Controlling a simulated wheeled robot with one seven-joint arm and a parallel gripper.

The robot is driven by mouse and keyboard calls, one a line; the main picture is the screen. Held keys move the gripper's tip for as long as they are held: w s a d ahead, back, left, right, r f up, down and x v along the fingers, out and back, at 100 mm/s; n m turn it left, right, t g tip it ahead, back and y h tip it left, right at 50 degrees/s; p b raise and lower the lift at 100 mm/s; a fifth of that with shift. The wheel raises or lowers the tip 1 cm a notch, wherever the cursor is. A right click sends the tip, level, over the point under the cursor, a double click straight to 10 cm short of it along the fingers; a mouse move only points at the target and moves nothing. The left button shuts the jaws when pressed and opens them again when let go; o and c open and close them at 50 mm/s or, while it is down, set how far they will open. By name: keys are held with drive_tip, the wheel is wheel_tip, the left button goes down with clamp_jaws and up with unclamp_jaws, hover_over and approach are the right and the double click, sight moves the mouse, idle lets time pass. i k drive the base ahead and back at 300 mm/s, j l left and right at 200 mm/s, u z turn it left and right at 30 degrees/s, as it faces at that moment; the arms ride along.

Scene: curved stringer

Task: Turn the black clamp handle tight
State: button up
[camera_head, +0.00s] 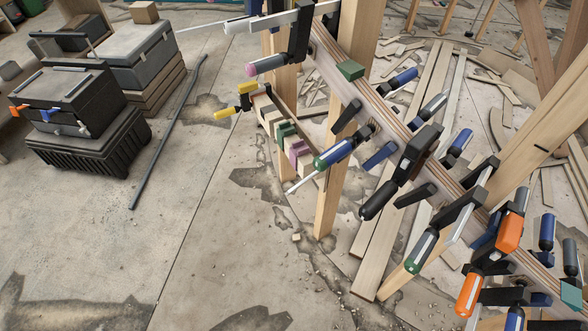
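A black clamp handle (378,204) hangs down and to the left from a bulky black clamp body (420,150) in the head view. The clamp sits on the curved laminated wooden stringer (385,118) at the right of the picture. The handle's tip points toward the lower left, with open floor behind it. I cannot tell from this view how tight the clamp's jaw is. My gripper does not show in this view.
Other clamps crowd the stringer, with a blue-green handle (335,153), a green-ended grey handle (421,251) and an orange handle (467,297). A wooden post (330,195) stands left. Toolboxes (70,100) lie far left. The concrete floor (215,215) is mostly clear.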

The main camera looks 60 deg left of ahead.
sight(366, 212)
drive_tip(key=k+j+u, duration=0.1)
drive_tip(key=j+u, duration=0.15)
drive_tip(key=u, duration=0.15)
drive_tip(key=j+u, duration=0.3)
drive_tip(key=u, duration=0.15)
drive_tip(key=j+z, duration=0.2)
drive_tip(key=z, duration=0.2)
drive_tip(key=j+z, duration=0.2)
drive_tip(key=z, duration=0.15)
